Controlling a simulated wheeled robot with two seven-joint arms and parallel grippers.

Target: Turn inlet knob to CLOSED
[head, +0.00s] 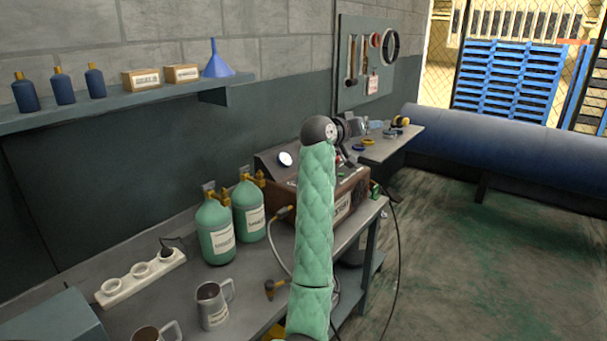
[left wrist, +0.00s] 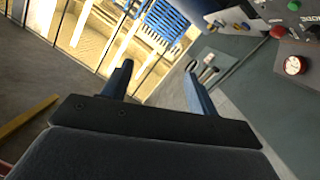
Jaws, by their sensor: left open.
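The recharge machine, a brown box with a grey sloped panel (head: 270,160), stands on the workbench, partly hidden by my green-sleeved arm. Its panel shows a round white gauge (head: 286,159). In the left wrist view, a red knob (left wrist: 278,32) and a red-and-white round dial or knob (left wrist: 295,65) show on a grey panel at the right. I cannot tell which is the inlet knob or read its setting. My left gripper (left wrist: 158,70) is open and empty, its two fingers apart and clear of these controls. My right gripper is not in view.
Two green cylinders (head: 215,232), a power strip (head: 140,276) and mugs (head: 212,305) stand on the bench left of my arm. A tool board (head: 368,60) hangs behind. A blue horizontal tank (head: 500,145) lies at the right. Floor (head: 470,240) right of the bench is clear.

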